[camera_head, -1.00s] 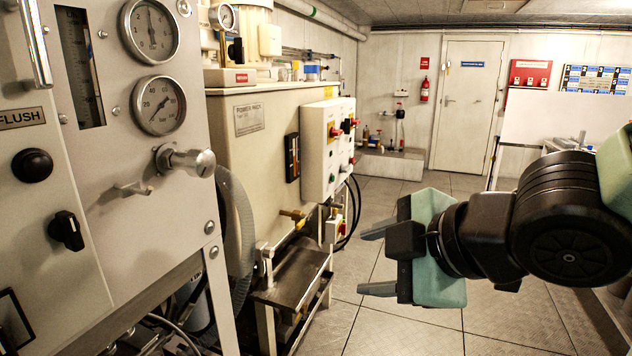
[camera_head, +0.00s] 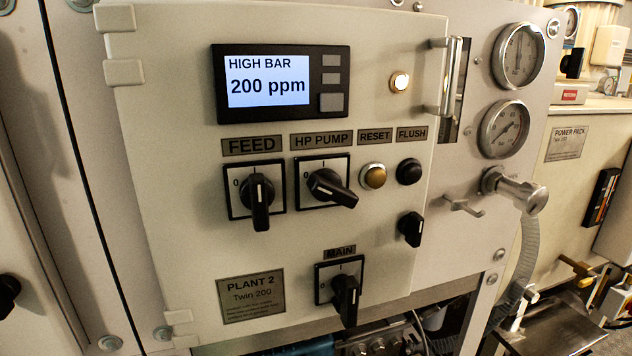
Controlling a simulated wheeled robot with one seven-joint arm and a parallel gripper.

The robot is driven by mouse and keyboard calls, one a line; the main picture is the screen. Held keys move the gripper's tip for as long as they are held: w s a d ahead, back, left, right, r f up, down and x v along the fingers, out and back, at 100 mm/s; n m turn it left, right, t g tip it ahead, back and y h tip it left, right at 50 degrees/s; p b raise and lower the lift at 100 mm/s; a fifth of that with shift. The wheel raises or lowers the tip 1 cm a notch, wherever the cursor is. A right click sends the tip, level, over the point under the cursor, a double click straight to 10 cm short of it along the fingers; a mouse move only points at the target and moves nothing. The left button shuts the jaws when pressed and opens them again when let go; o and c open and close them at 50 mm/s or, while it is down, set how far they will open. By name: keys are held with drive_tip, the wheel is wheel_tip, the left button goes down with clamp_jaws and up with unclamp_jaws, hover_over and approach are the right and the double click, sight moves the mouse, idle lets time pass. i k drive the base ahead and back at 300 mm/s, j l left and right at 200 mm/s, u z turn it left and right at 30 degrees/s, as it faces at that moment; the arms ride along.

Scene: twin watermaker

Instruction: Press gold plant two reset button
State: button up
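The gold reset button (camera_head: 374,176) sits on the white Plant 2 panel (camera_head: 200,180), right under the RESET label (camera_head: 375,137). It is round, gold, with a pale metal ring. The HP PUMP knob (camera_head: 330,187) is to its left and the black FLUSH button (camera_head: 410,171) to its right. The Plant 2 plate (camera_head: 251,295) is at the panel's lower left. The display (camera_head: 268,83) reads HIGH BAR, 200 ppm. A small round lamp (camera_head: 400,82) glows at the upper right. My gripper is out of view now.
A FEED knob (camera_head: 258,201), MAIN knob (camera_head: 346,295) and small black knob (camera_head: 411,228) stick out from the panel. A vertical handle (camera_head: 451,77) and a valve knob (camera_head: 515,190) project at the right. Two gauges (camera_head: 503,129) sit above the valve.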

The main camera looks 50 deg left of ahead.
sight(375, 178)
drive_tip(key=u, duration=0.45)
drive_tip(key=j+u, duration=0.1)
drive_tip(key=u, duration=0.3)
drive_tip(key=i+u, duration=0.1)
drive_tip(key=u, duration=0.75)
drive_tip(key=i+l, duration=0.1)
drive_tip(key=l, duration=0.15)
